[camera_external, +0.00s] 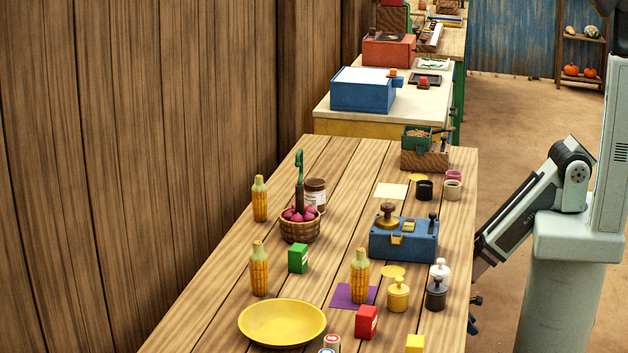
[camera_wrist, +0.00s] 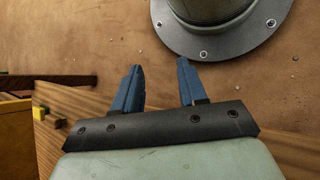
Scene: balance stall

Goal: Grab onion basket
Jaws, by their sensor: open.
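The onion basket (camera_external: 300,230) is a small brown woven basket on the wooden table in the external view. Purple-red onions (camera_external: 299,213) fill it, and a green hooked stem or handle (camera_external: 299,167) rises above it. It stands upright beside a brown jar with a white label. My gripper (camera_wrist: 158,88) shows in the wrist view with two blue fingers apart and nothing between them. It points over the brown floor beside the table edge, away from the basket. The basket is not in the wrist view. In the external view my gripper's fingers are not clearly visible at the table's right edge.
Corn bottles (camera_external: 259,270), a green box (camera_external: 298,258), a jar (camera_external: 316,194) and a blue balance box (camera_external: 404,240) stand around the basket. A yellow plate (camera_external: 282,323) and red box (camera_external: 366,321) are at the front. A wooden wall (camera_external: 130,130) runs along the left.

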